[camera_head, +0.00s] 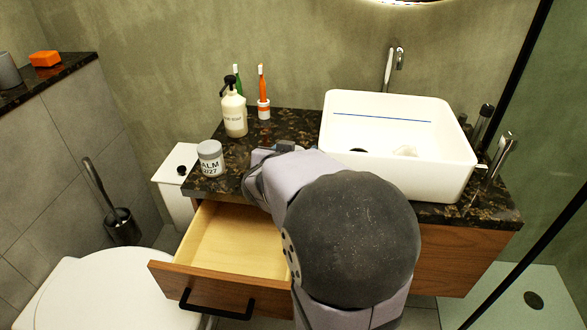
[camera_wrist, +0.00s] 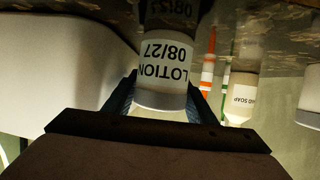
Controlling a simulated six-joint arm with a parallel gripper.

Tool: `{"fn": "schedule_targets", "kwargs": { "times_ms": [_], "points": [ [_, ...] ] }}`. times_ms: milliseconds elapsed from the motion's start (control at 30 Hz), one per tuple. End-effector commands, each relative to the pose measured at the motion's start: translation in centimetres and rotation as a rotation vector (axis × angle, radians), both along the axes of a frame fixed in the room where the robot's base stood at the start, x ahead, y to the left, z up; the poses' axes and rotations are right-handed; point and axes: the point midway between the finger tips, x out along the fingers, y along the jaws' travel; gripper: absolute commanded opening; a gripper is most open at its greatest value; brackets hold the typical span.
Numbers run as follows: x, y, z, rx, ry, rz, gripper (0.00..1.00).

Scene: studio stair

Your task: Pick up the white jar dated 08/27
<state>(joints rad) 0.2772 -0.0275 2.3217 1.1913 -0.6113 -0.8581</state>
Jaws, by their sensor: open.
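A white jar (camera_wrist: 163,75) labelled LOTION 08/27 shows upside down in the wrist view, on the dark counter. My gripper (camera_wrist: 162,98) is open, with one finger on each side of this jar. I cannot tell whether the fingers touch it. In the head view my gripper (camera_head: 268,165) is low over the counter, partly behind my arm, and the lotion jar is hidden there. A second jar (camera_head: 211,158), white with a grey lid, stands left of my gripper. Its label reads partly ALM and ends in 27.
A white basin (camera_head: 395,140) is close on the right. An empty-looking open drawer (camera_head: 235,240) juts out below the counter's front edge.

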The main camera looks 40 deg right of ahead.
Motion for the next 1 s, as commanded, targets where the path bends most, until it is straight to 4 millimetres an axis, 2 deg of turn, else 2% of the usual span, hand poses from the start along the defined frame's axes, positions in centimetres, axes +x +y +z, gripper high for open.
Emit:
{"fn": "schedule_targets", "kwargs": {
  "times_ms": [233, 267, 367, 767, 1000],
  "points": [
    [0.1, -0.2, 0.0, 0.001, -0.001, 0.0, 0.51],
    [0.1, -0.1, 0.0, 0.001, -0.001, 0.0, 0.46],
    [0.1, -0.1, 0.0, 0.001, -0.001, 0.0, 0.23],
    [0.1, -0.1, 0.3, 0.0, -0.001, 0.0, 0.22],
    [0.1, -0.1, 1.8, -0.001, -0.002, -0.002, 0.22]
  ]
}}
